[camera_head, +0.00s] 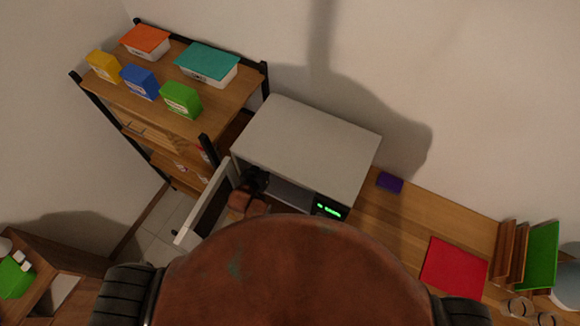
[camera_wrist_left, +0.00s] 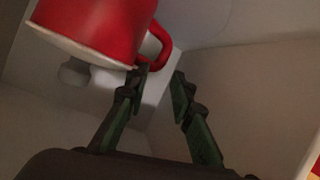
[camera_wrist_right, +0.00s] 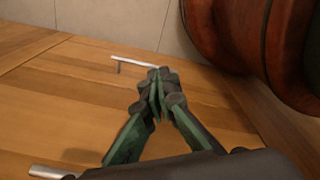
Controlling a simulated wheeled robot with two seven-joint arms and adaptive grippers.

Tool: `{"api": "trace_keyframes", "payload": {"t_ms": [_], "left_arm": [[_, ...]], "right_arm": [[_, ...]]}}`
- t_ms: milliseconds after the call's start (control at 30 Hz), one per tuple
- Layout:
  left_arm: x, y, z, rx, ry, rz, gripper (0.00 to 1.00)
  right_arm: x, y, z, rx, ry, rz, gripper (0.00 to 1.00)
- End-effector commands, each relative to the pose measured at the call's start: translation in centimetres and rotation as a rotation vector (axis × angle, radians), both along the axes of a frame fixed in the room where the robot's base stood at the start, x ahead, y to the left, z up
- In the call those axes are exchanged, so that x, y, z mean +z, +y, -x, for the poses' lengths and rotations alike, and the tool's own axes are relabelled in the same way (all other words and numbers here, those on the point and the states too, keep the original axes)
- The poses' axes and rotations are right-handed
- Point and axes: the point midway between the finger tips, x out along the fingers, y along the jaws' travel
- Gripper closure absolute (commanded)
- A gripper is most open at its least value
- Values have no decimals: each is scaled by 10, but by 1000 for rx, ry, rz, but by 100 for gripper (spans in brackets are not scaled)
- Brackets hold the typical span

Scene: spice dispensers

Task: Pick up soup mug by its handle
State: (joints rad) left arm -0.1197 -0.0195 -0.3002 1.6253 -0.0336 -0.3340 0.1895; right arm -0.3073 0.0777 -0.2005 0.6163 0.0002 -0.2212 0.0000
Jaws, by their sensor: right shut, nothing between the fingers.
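The red soup mug (camera_wrist_left: 100,28) is in the upper left of the left wrist view, inside the pale cavity of the microwave. Its handle (camera_wrist_left: 165,45) is on its right side, just above my left fingertips. My left gripper (camera_wrist_left: 159,74) is open, with its left fingertip close to the handle's lower end; I cannot tell if they touch. In the head view my left gripper (camera_head: 256,181) is at the microwave's opening and the mug is hidden. My right gripper (camera_wrist_right: 158,80) is shut and empty, above a wooden surface in the right wrist view.
The white microwave (camera_head: 308,150) has its door (camera_head: 205,205) open to the left. A shelf (camera_head: 150,95) with bright boxes stands left of it. A purple box (camera_head: 390,182) and a red board (camera_head: 453,266) lie on the wooden counter (camera_head: 400,225) to the right.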

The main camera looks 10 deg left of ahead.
Motion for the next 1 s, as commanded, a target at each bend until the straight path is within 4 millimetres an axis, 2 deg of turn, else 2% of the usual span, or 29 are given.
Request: {"api": "trace_keyframes", "payload": {"t_ms": [300,600,933,1000], "left_arm": [[-14,-11,-36,-3,-2,1,78],[-17,-12,-39,-3,-1,0,78],[-17,-12,-39,-3,-1,0,100],[-16,-12,-39,-3,-1,0,100]], "right_arm": [[8,-2,-9,3,-11,2,100],[8,-3,-11,3,-13,4,100],[8,-3,-11,3,-13,4,100],[8,-3,-11,3,-13,3,100]]}}
